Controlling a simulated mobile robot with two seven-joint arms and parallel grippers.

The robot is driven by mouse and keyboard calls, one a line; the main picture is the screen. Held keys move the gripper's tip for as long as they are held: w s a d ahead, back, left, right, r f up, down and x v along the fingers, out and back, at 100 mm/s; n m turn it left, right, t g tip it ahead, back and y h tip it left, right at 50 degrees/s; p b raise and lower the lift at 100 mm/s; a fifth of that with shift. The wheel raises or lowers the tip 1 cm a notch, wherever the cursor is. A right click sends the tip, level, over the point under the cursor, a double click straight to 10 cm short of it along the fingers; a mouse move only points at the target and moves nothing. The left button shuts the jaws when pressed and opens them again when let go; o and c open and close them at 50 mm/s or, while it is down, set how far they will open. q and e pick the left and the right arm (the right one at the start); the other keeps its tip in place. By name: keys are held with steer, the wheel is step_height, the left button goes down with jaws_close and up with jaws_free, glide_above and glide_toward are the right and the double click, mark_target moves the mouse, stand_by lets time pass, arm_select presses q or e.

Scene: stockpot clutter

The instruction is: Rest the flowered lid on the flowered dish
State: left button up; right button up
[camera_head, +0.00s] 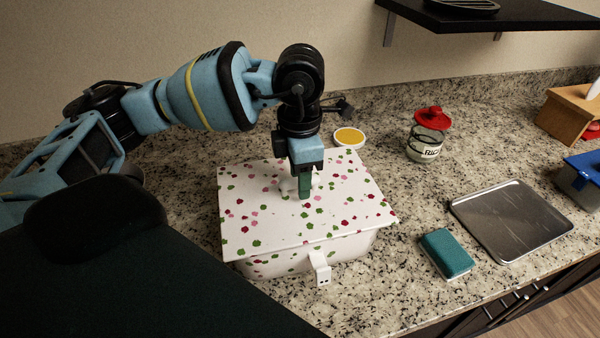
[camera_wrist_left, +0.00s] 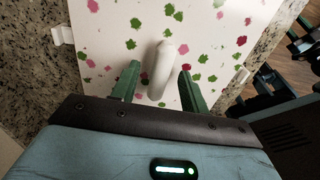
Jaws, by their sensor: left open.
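The flowered lid (camera_head: 245,200), white with green, pink and red flowers, lies on top of the flowered dish (camera_head: 290,262) and covers its opening. It looks slightly turned against the dish, with its right corner reaching past the wall. Whether it is fully seated I cannot tell. My left gripper (camera_head: 305,188) points down over the lid's middle. In the left wrist view, the lid's white handle (camera_wrist_left: 160,70) lies between the open green fingers of my left gripper (camera_wrist_left: 158,82), with gaps on both sides. My right gripper is not in view.
A small yellow-filled bowl (camera_head: 349,137) stands behind the dish. A red-lidded jar (camera_head: 426,140), a teal sponge (camera_head: 446,252) and a metal tray (camera_head: 512,220) are to the right. A wooden block (camera_head: 568,118) and a blue-topped container (camera_head: 582,178) stand farther right. A black shelf (camera_head: 490,16) hangs above.

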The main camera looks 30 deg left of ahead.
arm_select(q)
steer(key=shift+r, duration=0.1)
step_height(320, 180, up, 8)
steer(key=shift+f, duration=0.2)
steer(key=shift+f, duration=0.1)
stand_by(1.0)
